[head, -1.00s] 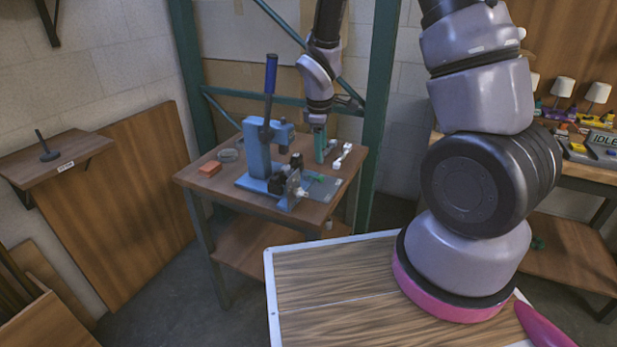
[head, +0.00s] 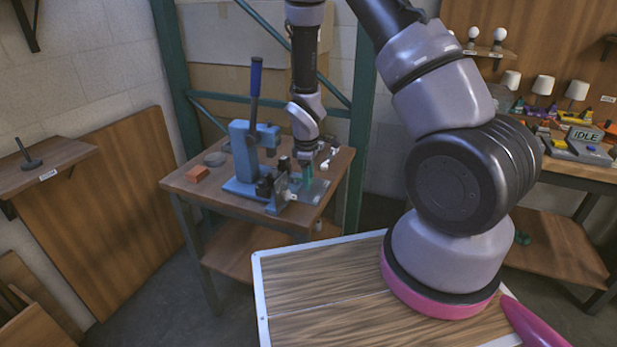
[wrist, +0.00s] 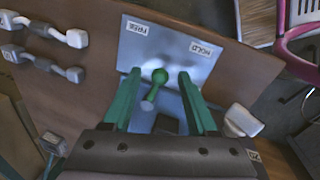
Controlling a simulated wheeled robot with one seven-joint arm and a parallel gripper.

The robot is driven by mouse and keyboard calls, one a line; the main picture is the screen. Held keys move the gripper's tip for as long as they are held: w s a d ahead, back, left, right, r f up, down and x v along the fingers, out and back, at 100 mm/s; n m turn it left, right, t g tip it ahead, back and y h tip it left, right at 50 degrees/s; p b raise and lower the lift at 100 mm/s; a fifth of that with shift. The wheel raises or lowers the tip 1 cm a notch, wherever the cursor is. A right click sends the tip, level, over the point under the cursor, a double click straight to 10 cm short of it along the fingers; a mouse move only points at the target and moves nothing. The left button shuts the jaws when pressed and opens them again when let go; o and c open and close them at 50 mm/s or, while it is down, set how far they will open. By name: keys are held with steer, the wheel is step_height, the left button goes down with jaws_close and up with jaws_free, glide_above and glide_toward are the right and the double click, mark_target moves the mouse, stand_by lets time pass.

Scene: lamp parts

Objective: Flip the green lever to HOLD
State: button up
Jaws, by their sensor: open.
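The green lever (wrist: 154,90) is on a grey metal plate (wrist: 185,70), seen in the wrist view. It has a round green end and a short rod slanting towards the lower left. The plate has a FREE label (wrist: 137,28) at its upper left and a HOLD label (wrist: 201,49) at its upper right. My gripper (wrist: 155,88) is open, with one green finger on each side of the lever and gaps showing between. In the head view my gripper (head: 308,182) is low over the plate, and I cannot make out the lever apart from the green fingers.
A blue press (head: 243,150) with a tall upright handle stands left of my gripper on the small table (head: 185,183). White handle-like parts (wrist: 62,36) lie beside the plate. A bench with an IDLE sign (head: 584,134) is at the right.

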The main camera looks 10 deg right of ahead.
jaws_close()
steer(key=shift+s+a+m, duration=0.35)
steer(key=shift+a+m, duration=0.2)
steer(key=shift+m, duration=0.55)
steer(key=shift+s+a+m+g+h, duration=0.15)
steer(key=shift+a+m, duration=0.05)
steer(key=shift+m, duration=0.4)
steer(key=shift+s+a+m+g+h, duration=0.1)
steer(key=shift+a+m+g+h, duration=0.1)
steer(key=shift+m, duration=0.4)
jaws_free()
